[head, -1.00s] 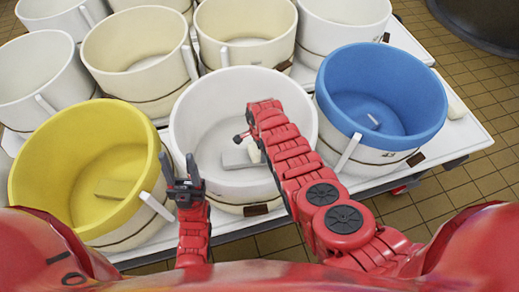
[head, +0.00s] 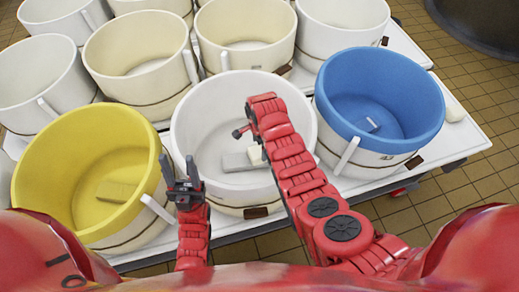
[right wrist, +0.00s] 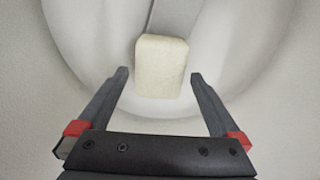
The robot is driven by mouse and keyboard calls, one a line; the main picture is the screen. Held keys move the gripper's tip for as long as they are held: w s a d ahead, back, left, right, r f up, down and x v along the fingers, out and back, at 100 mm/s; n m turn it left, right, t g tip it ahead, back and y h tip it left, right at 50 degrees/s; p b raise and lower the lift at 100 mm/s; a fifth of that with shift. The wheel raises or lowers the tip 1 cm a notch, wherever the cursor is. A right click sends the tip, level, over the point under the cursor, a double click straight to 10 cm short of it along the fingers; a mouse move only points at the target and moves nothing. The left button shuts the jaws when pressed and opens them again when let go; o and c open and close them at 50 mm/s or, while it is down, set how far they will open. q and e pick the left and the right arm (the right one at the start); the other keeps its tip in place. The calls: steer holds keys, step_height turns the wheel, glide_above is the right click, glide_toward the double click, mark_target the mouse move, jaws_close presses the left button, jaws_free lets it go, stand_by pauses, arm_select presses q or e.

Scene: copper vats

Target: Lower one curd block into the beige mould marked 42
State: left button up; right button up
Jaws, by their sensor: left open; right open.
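A pale curd block (head: 255,155) lies in the front white mould (head: 204,190), beside a grey slab (head: 236,162). In the right wrist view the curd block (right wrist: 161,55) stands out against the white inside of the mould. My right gripper (right wrist: 159,76) is open, its fingertips on either side of the block's near end; I cannot tell whether they touch it. My left gripper (head: 181,172) is open and empty, upright between the yellow and white moulds. Cream-beige moulds (head: 137,42) (head: 246,22) stand behind.
A yellow mould (head: 45,155) stands at the front left and a blue mould (head: 345,115) at the front right, each with a slab inside. More white moulds (head: 345,30) crowd the white trolley top (head: 475,130). Tiled floor is open on the right.

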step_height(320, 180, up, 12)
steer(key=p, duration=0.2)
steer(key=shift+r, duration=0.2)
steer(key=shift+f, duration=0.1)
